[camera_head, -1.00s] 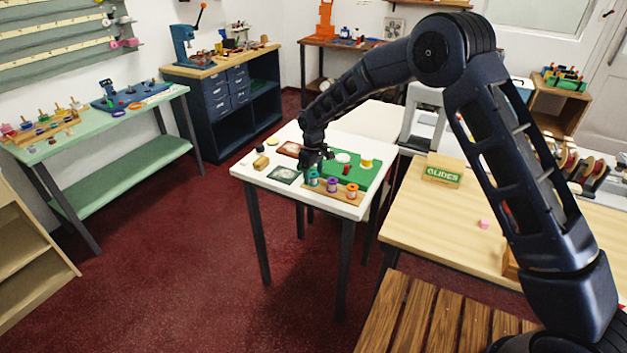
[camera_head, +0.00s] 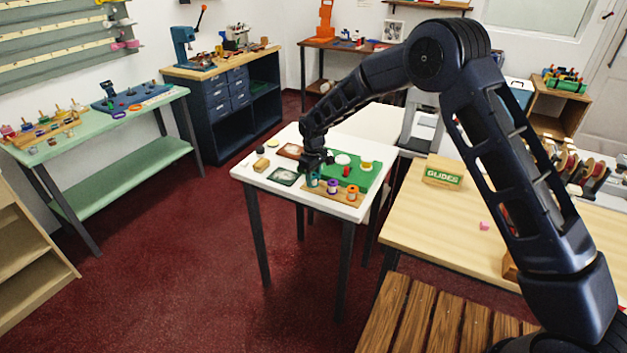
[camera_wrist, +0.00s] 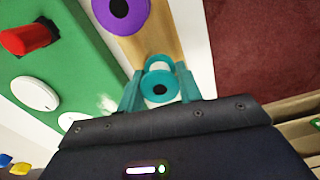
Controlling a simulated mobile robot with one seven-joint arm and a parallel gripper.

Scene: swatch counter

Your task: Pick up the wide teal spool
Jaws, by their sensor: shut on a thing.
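The wide teal spool (camera_wrist: 160,88) is between the two fingers of my gripper (camera_wrist: 160,92) in the wrist view, with its dark centre hole facing the camera. The fingers are shut on it from both sides. In the head view the teal spool (camera_head: 313,181) is at the left end of a wooden strip (camera_head: 322,192), just below my gripper (camera_head: 315,168). I cannot tell whether it is touching the strip or lifted a little.
A purple spool (camera_head: 333,187) and an orange spool (camera_head: 352,192) stand on the strip to the right. Behind is a green board (camera_head: 360,179) with a red piece (camera_head: 346,171). A framed dark card (camera_head: 284,176) lies to the left on the white table (camera_head: 262,178).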

